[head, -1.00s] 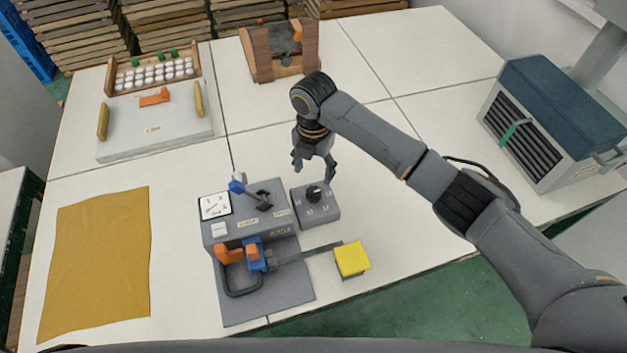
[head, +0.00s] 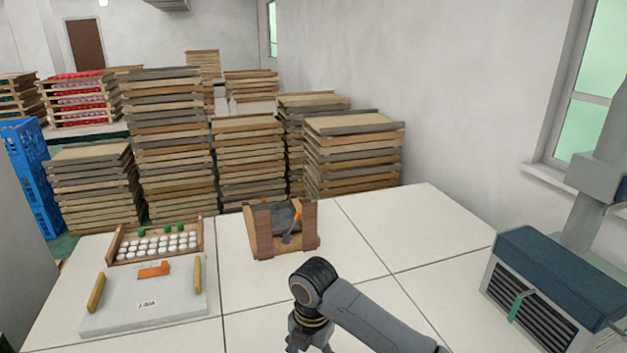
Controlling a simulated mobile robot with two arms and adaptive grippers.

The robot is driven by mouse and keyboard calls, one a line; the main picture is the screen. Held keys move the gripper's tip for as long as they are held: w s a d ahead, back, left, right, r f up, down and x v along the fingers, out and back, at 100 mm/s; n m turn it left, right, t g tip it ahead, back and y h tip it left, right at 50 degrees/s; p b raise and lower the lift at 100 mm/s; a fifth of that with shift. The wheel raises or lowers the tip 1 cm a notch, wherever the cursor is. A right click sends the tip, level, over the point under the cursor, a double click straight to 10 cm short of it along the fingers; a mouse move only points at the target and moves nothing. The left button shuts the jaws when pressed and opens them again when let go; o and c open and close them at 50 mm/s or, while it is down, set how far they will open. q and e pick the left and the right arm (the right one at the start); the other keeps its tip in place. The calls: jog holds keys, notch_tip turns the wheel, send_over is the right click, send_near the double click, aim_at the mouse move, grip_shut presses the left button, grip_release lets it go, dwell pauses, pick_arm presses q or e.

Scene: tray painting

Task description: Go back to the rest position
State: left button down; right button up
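My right arm comes in from the lower right in the head view. Its wrist is above the white table (head: 265,325), near the bottom edge of the picture. The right gripper's fingers are cut off by the bottom edge, so I cannot see whether they are open or shut. My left arm and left gripper are not in view.
A tray (head: 115,255) of white round pieces stands behind a pale board (head: 120,310) with yellow handles. A wooden holder (head: 262,232) stands mid-table. A blue-topped grey box (head: 560,275) is at the right. Stacked wooden trays (head: 355,155) stand behind the table.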

jog(key=s+a+f+m+y, duration=0.2)
jog(key=s+f+m, duration=0.3)
jog(key=s, duration=0.2)
jog(key=s+d+f+m+t, duration=0.1)
jog(key=s+d+m, duration=0.2)
jog(key=d+m, duration=0.1)
jog(key=s+d+f+m, duration=0.1)
jog(key=s+d+m, duration=0.3)
jog(key=m, duration=0.2)
jog(key=s+d+f+m+t, duration=0.1)
jog(key=s+d+m, duration=0.3)
jog(key=m, duration=0.1)
jog(key=shift+t+y, duration=0.3)
jog(key=shift+y, duration=0.1)
jog(key=s+d+r+m+t+h, duration=0.1)
jog(key=s+d+r+m+h, duration=0.15)
jog(key=s+d+m, duration=0.75)
notch_tip(320, 180, down, 29)
jog(key=d+n+g, duration=0.1)
jog(key=d+n, duration=0.1)
jog(key=s+d+f+g, duration=0.1)
jog(key=s+d+f, duration=0.1)
jog(key=s+f, duration=1.3)
jog(key=shift+s+d+g+h+b, duration=0.2)
jog(key=shift+s+g+h+b, duration=0.15)
jog(key=shift+s, duration=0.3)
